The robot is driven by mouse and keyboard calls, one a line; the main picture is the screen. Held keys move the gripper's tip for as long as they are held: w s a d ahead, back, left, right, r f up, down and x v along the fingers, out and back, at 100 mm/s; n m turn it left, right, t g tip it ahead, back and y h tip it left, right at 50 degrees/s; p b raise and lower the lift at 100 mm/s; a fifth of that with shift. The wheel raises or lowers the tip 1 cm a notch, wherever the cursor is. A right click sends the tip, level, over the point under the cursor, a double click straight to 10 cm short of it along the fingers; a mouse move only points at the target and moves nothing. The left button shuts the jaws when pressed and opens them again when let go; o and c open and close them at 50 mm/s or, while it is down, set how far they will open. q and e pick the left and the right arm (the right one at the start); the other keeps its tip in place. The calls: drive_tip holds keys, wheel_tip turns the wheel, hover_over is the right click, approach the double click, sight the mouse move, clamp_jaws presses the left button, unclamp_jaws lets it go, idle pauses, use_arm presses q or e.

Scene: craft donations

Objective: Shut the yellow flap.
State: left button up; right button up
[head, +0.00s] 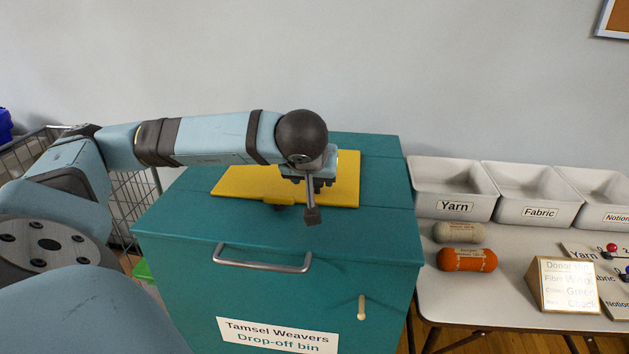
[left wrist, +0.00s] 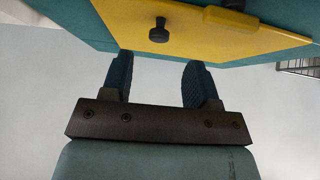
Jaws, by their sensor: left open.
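The yellow flap (head: 240,183) is on the top of the teal drop-off bin (head: 180,215) and looks flat or nearly so. I cannot tell whether it sits fully flush. A small yellow tab shows at its front edge. My left gripper (head: 312,214) is above the flap's front right part, pointing down, and hides some of it. In the left wrist view the open, empty fingers (left wrist: 157,76) point toward the bin top, apart from the flap (left wrist: 205,32). A black knob (left wrist: 159,31) stands on the flap there. My right gripper is not in view.
A metal handle (head: 262,265) is on the bin's front. To the right, a table (head: 470,300) holds grey trays (head: 455,187), beige yarn (head: 458,232), orange yarn (head: 467,260) and a sign (head: 567,285). A wire cart (head: 128,200) stands left.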

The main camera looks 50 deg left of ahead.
use_arm(q)
drive_tip(key=v, duration=0.5)
drive_tip(key=shift+d+r+p, duration=0.1)
drive_tip(key=shift+r+p, duration=0.2)
drive_tip(key=shift+p, duration=0.1)
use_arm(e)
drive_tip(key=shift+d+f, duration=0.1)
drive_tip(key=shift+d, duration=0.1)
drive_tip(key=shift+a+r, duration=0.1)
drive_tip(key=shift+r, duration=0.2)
